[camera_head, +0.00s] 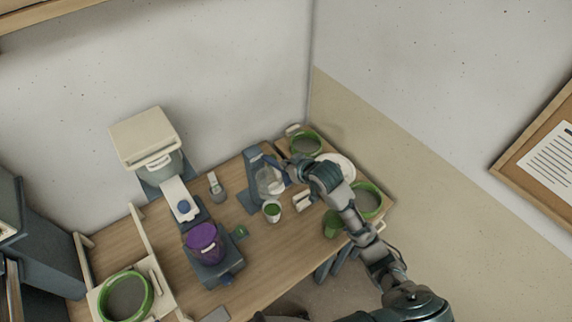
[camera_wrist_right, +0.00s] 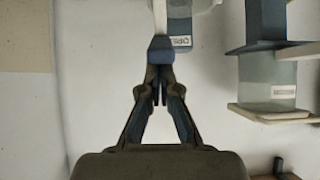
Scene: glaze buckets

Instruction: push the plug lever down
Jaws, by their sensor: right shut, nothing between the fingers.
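My right gripper (camera_head: 288,168) reaches over the table to the blue-grey stand (camera_head: 252,181) with a clear vessel (camera_head: 269,181). In the right wrist view my right gripper (camera_wrist_right: 158,98) has its fingers together with nothing between them. A blue block (camera_wrist_right: 160,48) on a pale bar (camera_wrist_right: 160,15), which looks like the plug lever, sits just beyond the fingertips. I cannot tell whether they touch it. In the head view the lever is hard to make out beside my gripper. My left gripper is not in view.
A small cup (camera_head: 272,211) stands in front of the stand. A purple bucket (camera_head: 204,243) on a dark base is to the left. Green-rimmed buckets stand at the back (camera_head: 303,143), right (camera_head: 368,201) and front left (camera_head: 126,297). The table (camera_head: 265,248) is bare in front of the cup.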

